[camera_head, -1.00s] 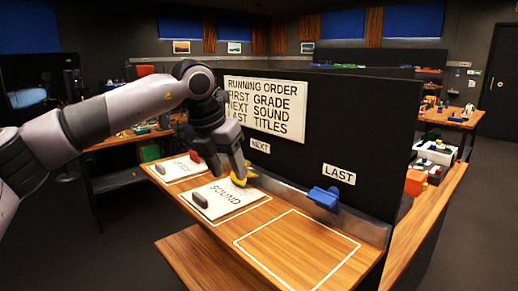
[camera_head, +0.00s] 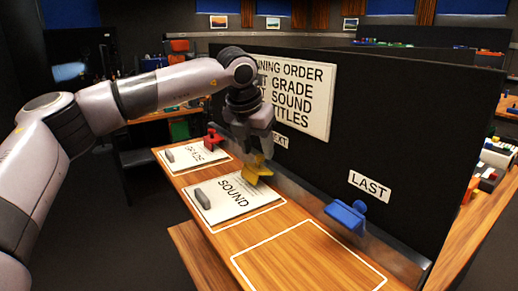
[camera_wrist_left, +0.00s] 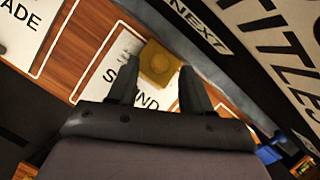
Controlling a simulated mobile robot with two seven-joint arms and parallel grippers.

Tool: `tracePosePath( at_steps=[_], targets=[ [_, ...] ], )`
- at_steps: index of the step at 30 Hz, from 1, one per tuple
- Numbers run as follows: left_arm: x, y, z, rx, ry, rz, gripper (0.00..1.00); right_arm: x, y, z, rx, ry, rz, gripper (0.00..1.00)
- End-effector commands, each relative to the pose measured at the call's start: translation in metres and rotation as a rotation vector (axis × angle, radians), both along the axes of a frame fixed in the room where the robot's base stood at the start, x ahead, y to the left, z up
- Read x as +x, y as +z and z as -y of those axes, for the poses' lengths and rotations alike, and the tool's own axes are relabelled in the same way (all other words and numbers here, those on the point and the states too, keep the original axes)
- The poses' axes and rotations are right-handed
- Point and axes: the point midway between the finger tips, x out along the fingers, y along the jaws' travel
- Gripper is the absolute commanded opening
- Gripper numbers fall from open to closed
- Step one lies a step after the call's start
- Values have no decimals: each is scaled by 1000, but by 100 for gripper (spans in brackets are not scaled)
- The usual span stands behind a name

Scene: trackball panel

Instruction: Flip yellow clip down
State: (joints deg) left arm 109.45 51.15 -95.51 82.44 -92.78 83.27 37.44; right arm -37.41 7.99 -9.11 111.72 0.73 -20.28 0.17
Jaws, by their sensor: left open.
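The yellow clip (camera_head: 257,171) sits at the back edge of the SOUND card (camera_head: 225,199), below the partly hidden NEXT label. Its plate looks tilted, and part of it is hidden near my fingers. My left gripper (camera_head: 256,148) is just above and behind it, with fingers pointing down. In the left wrist view the yellow clip (camera_wrist_left: 159,63) shows beyond and between the two spread fingertips (camera_wrist_left: 157,88). I cannot tell whether a finger touches it. My right gripper is not in view.
A blue clip (camera_head: 346,215) stands under the LAST label (camera_head: 369,186), behind an empty white outline. A red clip (camera_head: 212,138) is at the GRADE card (camera_head: 195,155). Grey blocks lie on both cards. The black panel (camera_head: 420,130) rises behind the clips.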

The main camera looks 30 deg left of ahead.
Motion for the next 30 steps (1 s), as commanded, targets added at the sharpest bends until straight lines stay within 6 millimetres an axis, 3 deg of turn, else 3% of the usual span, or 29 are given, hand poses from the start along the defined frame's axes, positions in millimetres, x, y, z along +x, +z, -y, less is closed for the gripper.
tracePosePath(
  at_steps=[6,13,14,18,24,30],
  targets=[
    [7,-15,-1,0,0,2,50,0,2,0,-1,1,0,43],
    [7,-16,-1,0,0,2,50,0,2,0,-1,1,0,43],
    [7,-16,-1,0,0,2,46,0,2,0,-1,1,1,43],
    [7,-16,0,0,0,1,1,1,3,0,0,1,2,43],
    [7,-18,-1,-2,-1,6,0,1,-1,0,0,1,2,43],
    [4,-26,-1,-27,-2,56,0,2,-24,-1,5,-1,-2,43]
  ],
)
